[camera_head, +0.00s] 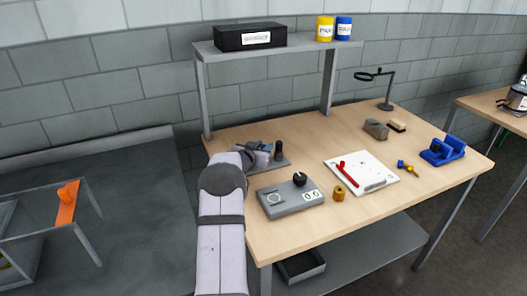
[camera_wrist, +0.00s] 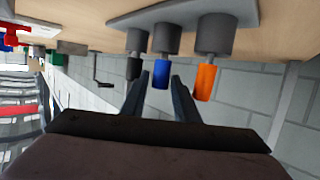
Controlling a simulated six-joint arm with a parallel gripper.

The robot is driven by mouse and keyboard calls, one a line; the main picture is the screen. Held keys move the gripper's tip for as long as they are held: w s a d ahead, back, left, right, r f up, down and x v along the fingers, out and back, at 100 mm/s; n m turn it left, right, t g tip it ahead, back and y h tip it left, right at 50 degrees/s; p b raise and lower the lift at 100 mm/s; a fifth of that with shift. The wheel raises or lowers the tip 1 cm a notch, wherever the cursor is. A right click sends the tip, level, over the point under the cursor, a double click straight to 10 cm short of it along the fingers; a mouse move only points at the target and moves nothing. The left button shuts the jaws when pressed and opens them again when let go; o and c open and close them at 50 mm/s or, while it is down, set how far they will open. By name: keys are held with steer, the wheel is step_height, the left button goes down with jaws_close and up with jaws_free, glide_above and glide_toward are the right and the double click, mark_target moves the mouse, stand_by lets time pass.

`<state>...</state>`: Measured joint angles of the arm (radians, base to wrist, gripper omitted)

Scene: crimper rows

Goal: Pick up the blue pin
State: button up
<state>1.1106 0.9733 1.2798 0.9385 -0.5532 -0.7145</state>
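The blue pin (camera_wrist: 161,73) stands in a dark grey cylindrical holder (camera_wrist: 165,40), the middle one of a row on a grey base plate (camera_wrist: 190,12). The wrist view is upside down. A black pin (camera_wrist: 133,68) is on its left and an orange pin (camera_wrist: 206,82) on its right. My gripper (camera_wrist: 160,84) is open, with one finger on each side of the blue pin's end; I cannot tell whether they touch it. In the head view, my arm hides most of the row; a dark holder (camera_head: 278,149) shows beside it.
A grey scale-like box (camera_head: 290,197) with a black knob and a brass-coloured cylinder (camera_head: 339,193) are near the table's front. A white board (camera_head: 372,164) with a red tool lies right of them. A shelf (camera_head: 275,46) stands over the back.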

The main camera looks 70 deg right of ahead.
jaws_close()
steer(key=shift+d+r, duration=0.1)
steer(key=shift+r, duration=0.05)
step_height(320, 180, up, 10)
steer(key=shift+f+p, duration=0.1)
steer(key=shift+p, duration=0.45)
steer(key=shift+r, duration=0.2)
steer(key=shift+r+p, duration=2.25)
steer(key=shift+p, duration=0.8)
